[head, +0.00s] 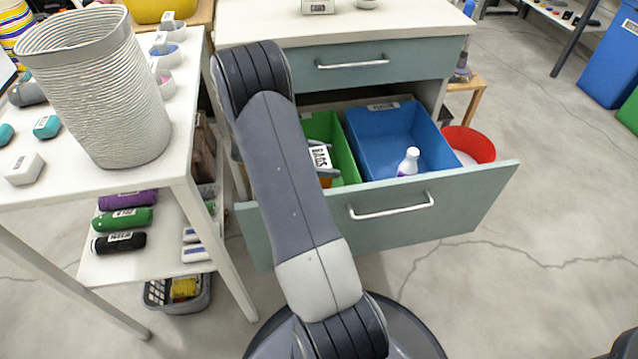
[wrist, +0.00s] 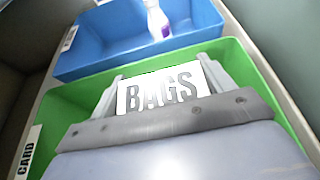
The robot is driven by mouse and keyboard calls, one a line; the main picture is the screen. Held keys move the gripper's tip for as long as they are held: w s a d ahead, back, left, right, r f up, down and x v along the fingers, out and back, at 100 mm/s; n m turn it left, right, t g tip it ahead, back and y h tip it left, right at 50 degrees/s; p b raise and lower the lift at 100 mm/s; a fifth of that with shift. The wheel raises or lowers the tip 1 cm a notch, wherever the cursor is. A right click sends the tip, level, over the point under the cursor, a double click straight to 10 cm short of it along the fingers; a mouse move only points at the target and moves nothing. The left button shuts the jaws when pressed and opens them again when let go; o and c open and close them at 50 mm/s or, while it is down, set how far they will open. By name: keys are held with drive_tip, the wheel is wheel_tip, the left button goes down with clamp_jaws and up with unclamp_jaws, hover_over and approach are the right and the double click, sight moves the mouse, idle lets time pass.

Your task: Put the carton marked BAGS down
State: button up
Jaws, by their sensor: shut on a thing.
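The carton marked BAGS (wrist: 161,92) shows its white label face between my two grey fingers in the wrist view. My gripper (wrist: 160,76) is shut on it. They are over or inside the green bin (wrist: 44,103), which has a CARD label on its left end. In the head view the carton (head: 320,157) is at the green bin (head: 346,160), partly hidden by my arm and fingers. I cannot tell whether its underside touches the bin floor.
The green bin is in an open drawer (head: 450,205), beside a blue bin (head: 385,135) holding a white bottle (head: 409,162). A red bucket (head: 480,144) stands behind the drawer's right end. A white table (head: 60,185) with a ribbed basket (head: 100,90) is at the left.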

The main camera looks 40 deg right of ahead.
wheel_tip(320, 180, down, 7)
drive_tip(key=shift+r+b, duration=0.1)
drive_tip(key=shift+b, duration=0.9)
drive_tip(key=shift+f, duration=0.2)
drive_tip(key=o, duration=1.2)
drive_tip(key=shift+r, duration=0.2)
drive_tip(key=p+v, duration=0.2)
drive_tip(key=v, duration=0.5)
drive_tip(key=shift+a, duration=0.25)
